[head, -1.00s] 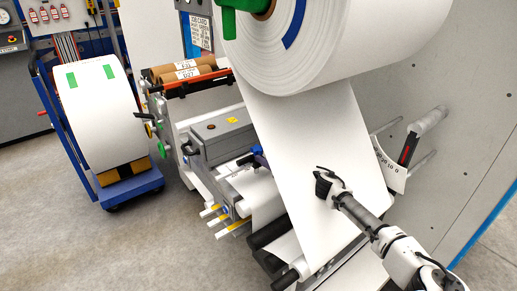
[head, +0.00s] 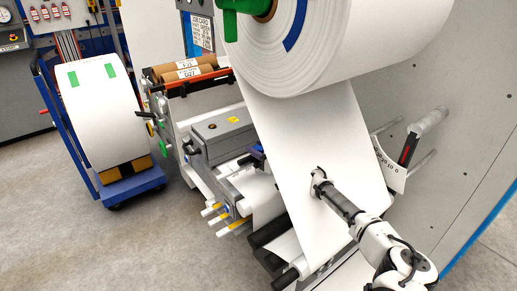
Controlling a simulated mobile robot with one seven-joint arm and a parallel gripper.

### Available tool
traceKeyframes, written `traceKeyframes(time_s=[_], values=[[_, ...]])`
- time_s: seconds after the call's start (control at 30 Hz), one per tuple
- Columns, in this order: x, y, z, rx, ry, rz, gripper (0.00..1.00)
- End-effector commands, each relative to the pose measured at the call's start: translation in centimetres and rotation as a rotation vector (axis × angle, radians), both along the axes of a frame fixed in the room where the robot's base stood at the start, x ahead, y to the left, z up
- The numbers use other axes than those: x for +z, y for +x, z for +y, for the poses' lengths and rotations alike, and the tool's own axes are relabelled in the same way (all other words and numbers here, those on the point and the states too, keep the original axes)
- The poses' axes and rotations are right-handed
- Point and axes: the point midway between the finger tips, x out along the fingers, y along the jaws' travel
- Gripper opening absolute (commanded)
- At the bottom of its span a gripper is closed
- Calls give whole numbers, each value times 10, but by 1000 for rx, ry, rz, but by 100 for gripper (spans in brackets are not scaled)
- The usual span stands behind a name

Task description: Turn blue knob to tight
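A small dark blue part that looks like the blue knob (head: 256,152) sits beside the grey box of the machine, left of the hanging white web. It is small, and its setting cannot be read. My gripper (head: 317,175) is in front of the white web, right of the blue part and clearly apart from it in the picture. The gripper's fingers are mostly turned away, so their opening is not clear. I see nothing held in it.
A big white roll (head: 310,45) hangs above, and its white web (head: 300,125) runs down behind my gripper. The grey box (head: 221,135) and yellow-tipped levers (head: 226,220) stand left. A blue cart (head: 130,188) carries another roll. Open floor lies at lower left.

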Motion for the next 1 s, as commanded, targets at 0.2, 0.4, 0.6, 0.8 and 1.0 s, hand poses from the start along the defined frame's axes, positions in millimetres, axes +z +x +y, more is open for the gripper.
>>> traceKeyframes(time_s=[0.2, 0.4, 0.6, 0.8, 1.0], values=[[1, 0, 0, -6, 0, 0, 15], [4, -1, 0, -60, 3, 1, 15], [5, -1, 1, -185, 8, 3, 15], [1, -1, 2, -337, 10, 4, 15], [-1, -1, 2, -471, 9, 4, 14]])
